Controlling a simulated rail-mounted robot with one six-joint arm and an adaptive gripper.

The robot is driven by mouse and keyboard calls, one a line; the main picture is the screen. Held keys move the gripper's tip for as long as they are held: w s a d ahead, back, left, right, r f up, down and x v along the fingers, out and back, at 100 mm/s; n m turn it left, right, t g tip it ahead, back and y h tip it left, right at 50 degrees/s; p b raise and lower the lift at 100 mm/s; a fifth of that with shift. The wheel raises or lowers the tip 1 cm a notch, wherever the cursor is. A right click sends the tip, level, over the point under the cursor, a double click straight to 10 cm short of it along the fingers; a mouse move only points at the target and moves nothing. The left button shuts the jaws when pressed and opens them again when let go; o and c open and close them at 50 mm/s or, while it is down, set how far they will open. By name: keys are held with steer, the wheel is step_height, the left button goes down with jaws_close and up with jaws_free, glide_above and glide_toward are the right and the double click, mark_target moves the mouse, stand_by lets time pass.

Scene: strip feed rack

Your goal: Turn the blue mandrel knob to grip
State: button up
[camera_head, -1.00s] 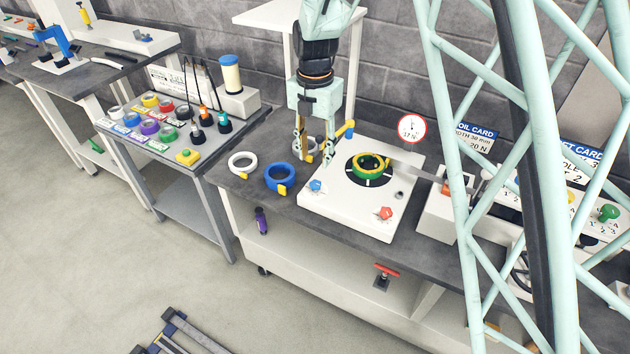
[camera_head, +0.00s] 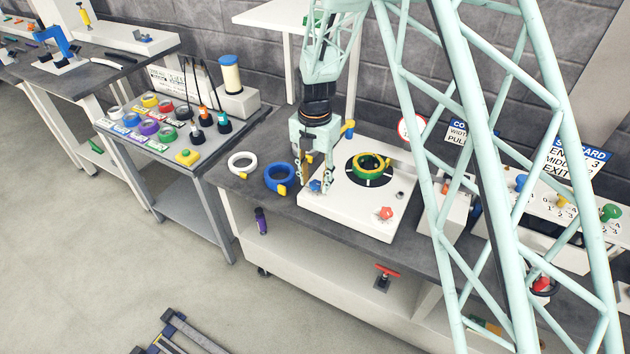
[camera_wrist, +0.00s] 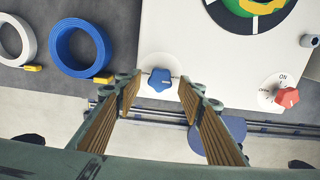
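The blue mandrel knob (camera_wrist: 160,80) sits on the front left corner of the white machine panel (camera_wrist: 170,35). In the head view the knob (camera_head: 315,186) is partly hidden behind my gripper. My gripper (camera_head: 315,188) points down over this corner. In the wrist view my gripper (camera_wrist: 157,95) is open, its two fingers apart with the knob seen between and just beyond their tips. I cannot tell whether the fingertips reach down to the knob's height. Nothing is held.
A red knob (camera_wrist: 287,97) with an ON label sits to the right on the panel. A green and yellow coil (camera_head: 369,166) lies on the round mandrel plate. A blue coil (camera_head: 279,178) and a white coil (camera_head: 242,163) lie on the bench left of the machine.

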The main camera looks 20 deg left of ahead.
steer(key=shift+f, duration=0.1)
steer(key=shift+c, duration=0.8)
steer(key=c, duration=0.7)
